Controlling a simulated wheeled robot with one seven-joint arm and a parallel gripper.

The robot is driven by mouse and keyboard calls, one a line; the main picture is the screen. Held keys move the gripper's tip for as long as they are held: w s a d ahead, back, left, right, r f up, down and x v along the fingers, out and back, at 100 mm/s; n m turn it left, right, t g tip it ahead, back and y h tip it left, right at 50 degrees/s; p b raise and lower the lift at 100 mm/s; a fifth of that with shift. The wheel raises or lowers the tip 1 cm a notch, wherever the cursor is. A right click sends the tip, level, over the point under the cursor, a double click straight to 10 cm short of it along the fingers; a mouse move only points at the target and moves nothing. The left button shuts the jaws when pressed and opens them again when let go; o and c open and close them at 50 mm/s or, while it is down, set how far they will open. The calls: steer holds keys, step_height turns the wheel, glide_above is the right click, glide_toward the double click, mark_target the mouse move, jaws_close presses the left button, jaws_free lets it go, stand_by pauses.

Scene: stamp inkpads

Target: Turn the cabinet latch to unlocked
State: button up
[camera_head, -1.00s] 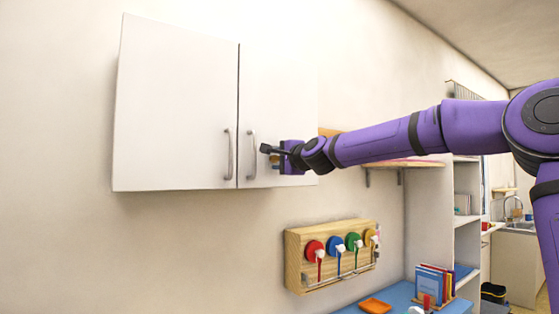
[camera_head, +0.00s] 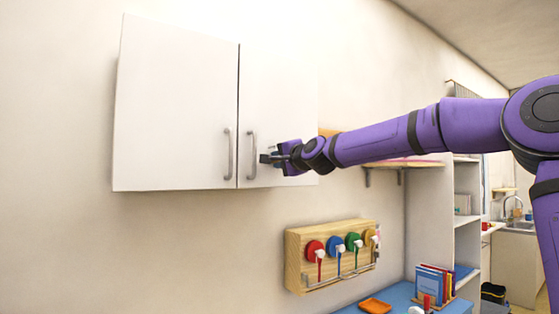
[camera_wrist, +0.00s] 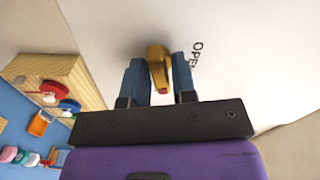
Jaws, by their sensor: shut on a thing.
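The white wall cabinet (camera_head: 178,100) has two doors, both shut, each with a grey bar handle. My gripper (camera_head: 270,158) is at the lower part of the right door (camera_head: 280,90), to the right of its handle (camera_head: 252,155). In the wrist view, a gold latch (camera_wrist: 157,62) stands out from the white door between my two blue fingers. My gripper (camera_wrist: 159,75) is shut on it. Black lettering starting "OPE" shows beside the right finger, which hides part of it. In the head view my gripper hides the latch.
A wooden board (camera_head: 300,248) with coloured round pieces hangs on the wall below the cabinet. A blue table (camera_head: 400,293) with an orange tray (camera_head: 375,305) and upright books (camera_head: 430,283) is at lower right. A wall shelf (camera_head: 400,163) lies behind my arm.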

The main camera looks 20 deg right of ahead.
steer(key=shift+n, duration=7.5)
steer(key=o, duration=0.7)
steer(key=shift+s+d, duration=0.1)
